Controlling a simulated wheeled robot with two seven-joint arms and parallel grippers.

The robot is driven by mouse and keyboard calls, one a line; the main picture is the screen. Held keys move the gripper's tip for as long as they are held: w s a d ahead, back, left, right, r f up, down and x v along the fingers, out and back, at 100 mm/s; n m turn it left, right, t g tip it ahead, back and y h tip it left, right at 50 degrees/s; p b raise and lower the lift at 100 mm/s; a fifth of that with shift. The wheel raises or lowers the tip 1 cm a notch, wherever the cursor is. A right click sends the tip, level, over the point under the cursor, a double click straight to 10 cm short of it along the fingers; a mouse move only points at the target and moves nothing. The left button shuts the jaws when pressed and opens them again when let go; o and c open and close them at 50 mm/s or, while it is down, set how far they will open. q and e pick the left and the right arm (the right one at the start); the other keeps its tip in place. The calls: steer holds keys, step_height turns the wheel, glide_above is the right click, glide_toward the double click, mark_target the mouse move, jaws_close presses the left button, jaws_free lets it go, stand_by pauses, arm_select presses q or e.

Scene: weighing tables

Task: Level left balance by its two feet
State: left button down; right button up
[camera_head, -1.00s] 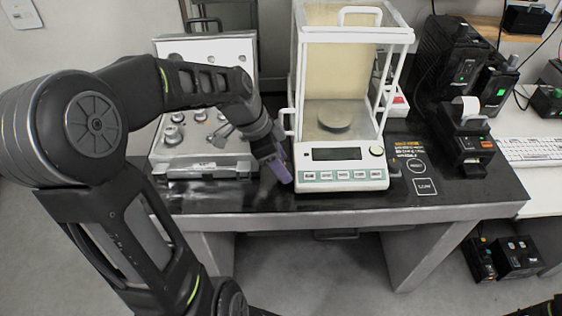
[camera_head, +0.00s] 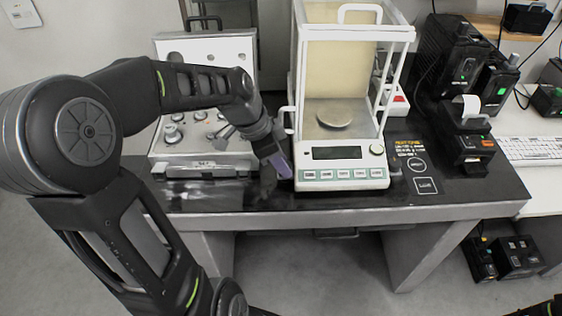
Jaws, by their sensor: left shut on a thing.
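The balance (camera_head: 342,174) is a white unit with a glass draft shield, a round pan (camera_head: 333,115) and a dark, blank display. It stands on the black tabletop in the middle of the view. My left gripper (camera_head: 281,168) reaches in from the left and is at the balance's front left corner, low by the tabletop. A small part of the right foot (camera_head: 394,170) shows at the balance's right side. The level bubble cannot be made out. My right gripper is not in view.
A white case with metal weights (camera_head: 203,147) stands open left of the balance, close to my left arm. A black printer (camera_head: 466,140) and black boxes (camera_head: 447,60) stand to the right. The table's front edge (camera_head: 350,212) is close below the balance.

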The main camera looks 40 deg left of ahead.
arm_select(q)
steer(key=c, duration=1.1)
jaws_free()
steer(key=shift+o, duration=0.2)
steer(key=v, duration=0.8)
steer(key=shift+f, duration=0.1)
steer(key=shift+c, duration=0.5)
